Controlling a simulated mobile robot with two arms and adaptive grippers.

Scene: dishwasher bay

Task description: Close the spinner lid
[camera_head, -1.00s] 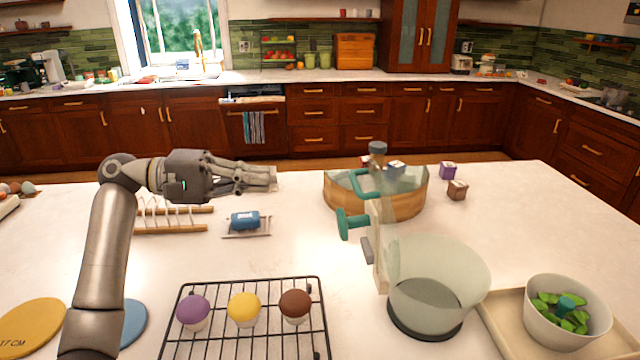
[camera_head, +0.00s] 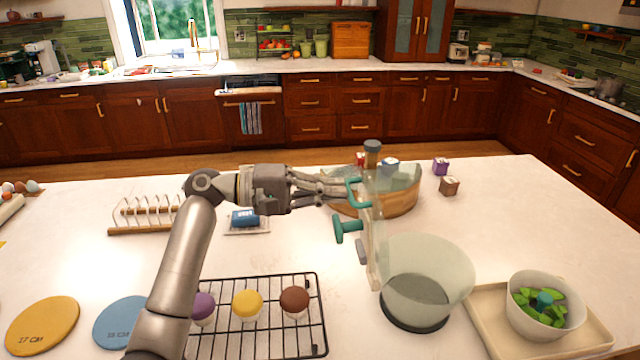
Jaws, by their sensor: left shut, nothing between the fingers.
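The spinner's bowl (camera_head: 440,270) is clear with a dark base and stands on the island at right of centre. Its lid (camera_head: 376,240) stands upright at the bowl's left edge, seen nearly edge-on, so the bowl is open at the top. A teal crank and knob (camera_head: 347,227) stick out from the lid's left side, with a grey knob (camera_head: 372,147) at its top. My left gripper (camera_head: 345,190) is shut and empty, pointing right, its fingertips at the upper teal part of the lid. I cannot tell whether they touch. My right gripper is out of view.
A wooden bowl (camera_head: 402,203) stands behind the lid. A cooling rack (camera_head: 262,343) with cupcakes lies in front. A tray (camera_head: 590,338) with a white bowl (camera_head: 570,314) of leaves is at right. A toast rack (camera_head: 140,230) and blue sponge (camera_head: 243,217) lie at left.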

